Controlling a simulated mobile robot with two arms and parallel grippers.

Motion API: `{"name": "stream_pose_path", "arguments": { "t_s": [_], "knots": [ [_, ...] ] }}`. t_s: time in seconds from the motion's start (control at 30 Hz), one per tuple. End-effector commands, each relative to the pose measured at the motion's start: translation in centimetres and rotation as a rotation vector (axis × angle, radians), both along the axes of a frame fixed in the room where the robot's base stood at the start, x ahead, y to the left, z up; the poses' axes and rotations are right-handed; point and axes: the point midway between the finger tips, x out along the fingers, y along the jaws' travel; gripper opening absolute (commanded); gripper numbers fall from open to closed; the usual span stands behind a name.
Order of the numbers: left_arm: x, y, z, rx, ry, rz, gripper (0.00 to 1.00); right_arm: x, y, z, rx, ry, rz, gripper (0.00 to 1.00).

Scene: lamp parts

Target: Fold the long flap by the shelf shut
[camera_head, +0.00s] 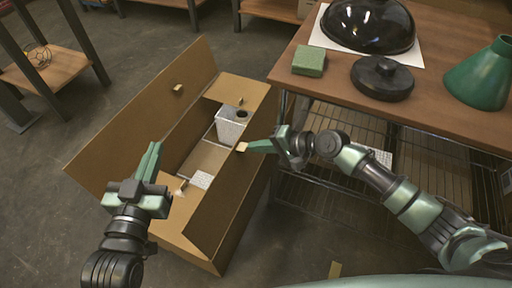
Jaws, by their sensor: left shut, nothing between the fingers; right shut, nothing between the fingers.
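The open cardboard box (215,262) stands on the floor beside the shelf-table. Its long flap by the shelf (228,192) is raised and leans somewhat over the opening, with a small cream tab (242,147) on it. My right gripper (252,146) is shut and empty at this tab, on the shelf side; I cannot tell whether it touches. The other long flap (130,128) stands open, tilted outward to the left, with its own tab (178,89). My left gripper (152,160) is shut and empty near the left flap's near end.
Inside the box are a white container (230,128) and a white patterned piece (201,179). The wooden table (330,88) holds a black dome (368,24), a black disc base (382,78), a green block (309,61) and a green shade (482,75).

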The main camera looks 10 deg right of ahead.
Motion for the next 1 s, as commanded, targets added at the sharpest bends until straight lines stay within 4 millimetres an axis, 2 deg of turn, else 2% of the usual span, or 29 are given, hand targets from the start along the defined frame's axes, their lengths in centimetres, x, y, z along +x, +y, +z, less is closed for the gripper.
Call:
{"name": "stream_pose_path", "arguments": {
  "t_s": [0.2,0.6,0.77,0.87,1.0],
  "knots": [
    [0.1,-0.1,0.7,-0.010,-0.036,-0.002,0.00,0.3,0.4,-0.1,-0.001,0.000,-0.001,0.00],
    [0.0,0.0,0.2,-0.001,-0.004,0.000,0.00,0.3,0.5,0.0,-0.004,0.002,-0.001,0.00],
    [-0.4,0.5,-2.2,0.032,0.126,0.008,0.00,0.5,0.8,0.2,-0.014,0.011,-0.001,0.00],
    [-1.2,1.1,-4.6,0.064,0.256,0.018,0.00,0.7,1.1,0.3,-0.027,0.019,0.001,0.00],
    [-3.8,2.3,-8.8,0.122,0.500,0.033,0.00,1.0,1.6,0.4,-0.051,0.036,0.000,0.00]
  ]
}}
